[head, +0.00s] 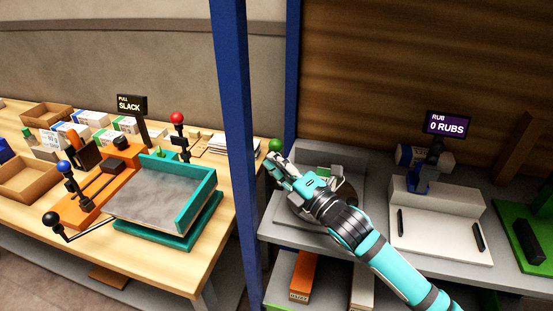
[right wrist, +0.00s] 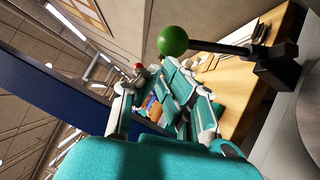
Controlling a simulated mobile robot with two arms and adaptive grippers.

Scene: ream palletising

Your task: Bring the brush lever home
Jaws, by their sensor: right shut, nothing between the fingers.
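A lever with a green ball knob (head: 276,145) stands at the left end of the grey shelf, just right of the blue post. I cannot tell from any label that it is the brush lever. In the right wrist view the green knob (right wrist: 172,41) sits on a black arm and a black base block. My right gripper (head: 277,168) is shut and empty, just below the green knob in the head view. It looks apart from the knob in the wrist view, and in the head view it hides the lever's lower part. My left gripper is not in view.
A blue post (head: 240,150) stands close left of the gripper. A sign (head: 447,124) reads "RUB 0 RUBS" above a white machine (head: 440,225). The left table holds a teal tray (head: 175,234), red-, blue- and black-knobbed levers, and a "PULL SLACK" sign (head: 131,104).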

